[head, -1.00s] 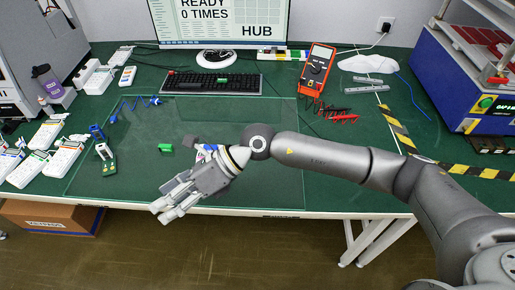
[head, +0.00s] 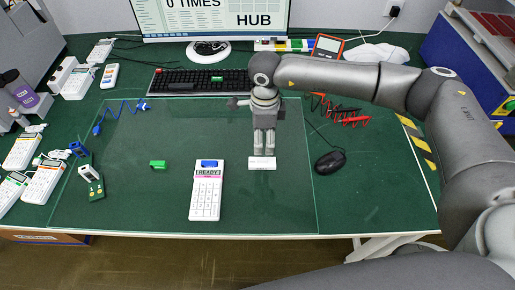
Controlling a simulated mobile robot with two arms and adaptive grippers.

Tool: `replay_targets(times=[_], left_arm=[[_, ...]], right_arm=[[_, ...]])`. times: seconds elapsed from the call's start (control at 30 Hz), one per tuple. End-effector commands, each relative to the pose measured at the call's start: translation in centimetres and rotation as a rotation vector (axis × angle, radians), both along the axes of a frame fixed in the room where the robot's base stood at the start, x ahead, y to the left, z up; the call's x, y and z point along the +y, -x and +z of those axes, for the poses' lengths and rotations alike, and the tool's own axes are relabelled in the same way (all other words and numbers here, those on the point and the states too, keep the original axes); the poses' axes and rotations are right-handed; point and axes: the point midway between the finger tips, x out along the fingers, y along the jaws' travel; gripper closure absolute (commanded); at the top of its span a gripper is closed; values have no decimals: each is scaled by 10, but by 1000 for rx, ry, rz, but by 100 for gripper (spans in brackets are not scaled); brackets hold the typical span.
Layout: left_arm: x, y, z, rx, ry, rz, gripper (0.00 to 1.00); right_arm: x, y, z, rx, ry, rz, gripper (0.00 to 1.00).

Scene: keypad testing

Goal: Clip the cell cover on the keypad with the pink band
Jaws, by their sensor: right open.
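A white keypad (head: 206,196) lies face up on the glass mat, its display reading READY. A thin pinkish strip shows just below the display, and a blue cell (head: 209,163) shows at its top end. A small white plate, apparently the cell cover (head: 262,163), lies to the right of the keypad, apart from it. My right gripper (head: 264,152) points down at the cover's far edge. Its fingers are open, close together in this view; I cannot tell whether they touch the cover. My left gripper is out of view.
Other white keypads (head: 43,181) lie at the left edge. A green block (head: 158,164), a green circuit board (head: 91,182) and a black mouse (head: 330,162) lie nearby. A keyboard (head: 197,82) is behind. The mat's front right is clear.

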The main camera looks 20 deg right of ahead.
Motion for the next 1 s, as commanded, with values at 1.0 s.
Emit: replay_targets(times=[1.0], left_arm=[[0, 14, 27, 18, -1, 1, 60]], right_arm=[[4, 0, -107, 1, 0, 1, 42]])
